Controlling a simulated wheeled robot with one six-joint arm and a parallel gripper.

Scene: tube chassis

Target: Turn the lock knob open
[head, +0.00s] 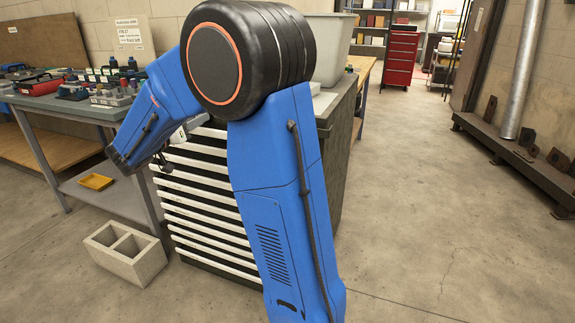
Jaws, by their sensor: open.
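The lock knob cannot be made out in the head view. A dark tool cabinet (205,215) with several white-edged drawers stands behind my blue arm, which covers much of its front and top. My gripper (167,165) shows only as a small dark part at the upper left edge of the drawer fronts, below my forearm. It is open, and I see nothing held in it. Its distance to the cabinet face cannot be told.
A workbench (75,112) with several small parts stands at left, with a yellow tray (95,182) on its lower shelf. A concrete block (125,254) lies on the floor by the cabinet. A grey bin (333,45) stands behind. The floor at right is clear, up to a steel rail (520,155).

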